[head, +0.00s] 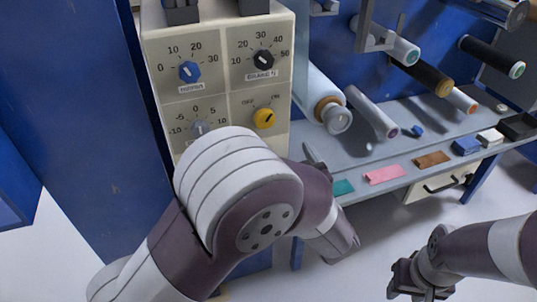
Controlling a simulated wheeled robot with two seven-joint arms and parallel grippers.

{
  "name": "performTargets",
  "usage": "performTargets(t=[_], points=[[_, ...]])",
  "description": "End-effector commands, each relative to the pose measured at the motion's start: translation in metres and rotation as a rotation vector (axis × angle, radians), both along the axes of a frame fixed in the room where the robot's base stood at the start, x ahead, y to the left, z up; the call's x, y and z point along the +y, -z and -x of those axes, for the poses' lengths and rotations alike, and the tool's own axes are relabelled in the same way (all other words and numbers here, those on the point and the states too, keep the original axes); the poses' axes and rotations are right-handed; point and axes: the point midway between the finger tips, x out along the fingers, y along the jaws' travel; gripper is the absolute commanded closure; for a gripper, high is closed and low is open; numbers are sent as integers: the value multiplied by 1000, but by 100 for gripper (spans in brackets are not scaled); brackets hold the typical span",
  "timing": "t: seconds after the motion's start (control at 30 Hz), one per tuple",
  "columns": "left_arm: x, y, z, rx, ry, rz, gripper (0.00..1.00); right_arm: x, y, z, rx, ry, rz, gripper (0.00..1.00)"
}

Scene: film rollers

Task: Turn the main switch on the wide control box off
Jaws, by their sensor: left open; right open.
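The wide control box (217,80) is a cream panel with knobs, upright at the upper left. The main switch (263,118) is a yellow round knob at its lower right, between the labels OFF and ON. Its pointer is too small to read surely. My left arm crosses in front of the box's lower part. My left gripper (314,157) is mostly hidden behind that arm; a grey finger shows right of the box, below and right of the switch, apart from it. My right gripper (408,279) is open and empty at the lower right, far from the box.
A blue knob (189,71), a black knob (264,59) and a grey knob (199,128) sit near the switch. Rollers (372,112) stick out on the right above a grey shelf (352,170) with coloured samples. A blue panel (85,120) stands on the left. White floor is clear below.

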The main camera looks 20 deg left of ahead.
Motion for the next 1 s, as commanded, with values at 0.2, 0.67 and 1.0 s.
performTargets(t=[0.2, 0.67, 1.0], points=[[22, 0, -22, -21, -44, -21, 20, 0, 8, -1, -2, 0, 0, 57], [71, -2, -95, -20, -37, -20, 20, 0, 20, 0, -1, 0, 0, 57], [73, -3, -98, -20, -36, -18, 27, 0, 20, 0, -1, 0, 0, 57]])
